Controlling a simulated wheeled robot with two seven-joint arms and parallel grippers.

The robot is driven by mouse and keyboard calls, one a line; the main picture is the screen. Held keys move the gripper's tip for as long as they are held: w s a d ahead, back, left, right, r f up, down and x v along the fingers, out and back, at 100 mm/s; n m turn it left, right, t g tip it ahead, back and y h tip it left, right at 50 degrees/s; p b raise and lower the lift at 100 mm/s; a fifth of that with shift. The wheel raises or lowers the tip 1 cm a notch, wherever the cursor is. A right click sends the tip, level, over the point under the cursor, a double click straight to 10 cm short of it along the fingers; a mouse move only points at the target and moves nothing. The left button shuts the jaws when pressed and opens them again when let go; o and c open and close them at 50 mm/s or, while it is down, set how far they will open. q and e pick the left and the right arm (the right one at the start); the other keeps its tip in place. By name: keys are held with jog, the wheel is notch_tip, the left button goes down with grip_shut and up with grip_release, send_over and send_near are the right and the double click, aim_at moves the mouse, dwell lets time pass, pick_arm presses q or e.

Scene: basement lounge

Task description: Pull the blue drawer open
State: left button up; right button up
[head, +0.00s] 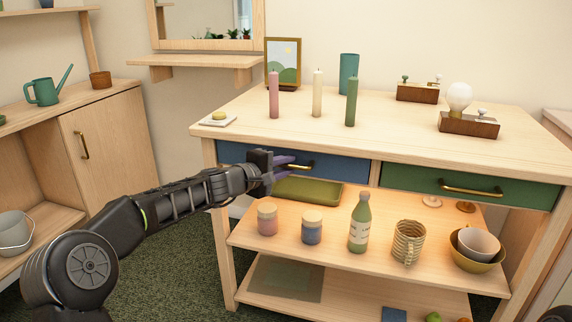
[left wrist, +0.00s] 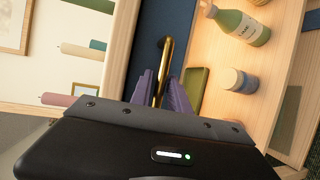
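The blue drawer (head: 345,168) is in the left half of the wooden table's front, and it looks shut. It also shows in the left wrist view (left wrist: 150,22). Its brass bar handle (head: 303,166) runs between the purple fingers of my left gripper (head: 287,167). In the left wrist view the handle (left wrist: 166,60) lies between the two fingers of the left gripper (left wrist: 163,88). The fingers are apart, one above and one below the bar, and do not look closed on it. Part of the handle is hidden by the gripper. My right gripper is not in view.
A green drawer (head: 470,185) with a brass handle is at right. Below the blue drawer, the shelf holds a green tray (head: 308,191), two jars, a bottle (head: 359,225), a woven mug (head: 408,242) and bowls. Candles stand on the tabletop (head: 300,125).

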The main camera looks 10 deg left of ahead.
pick_arm(q)
grip_shut()
dwell(1.5)
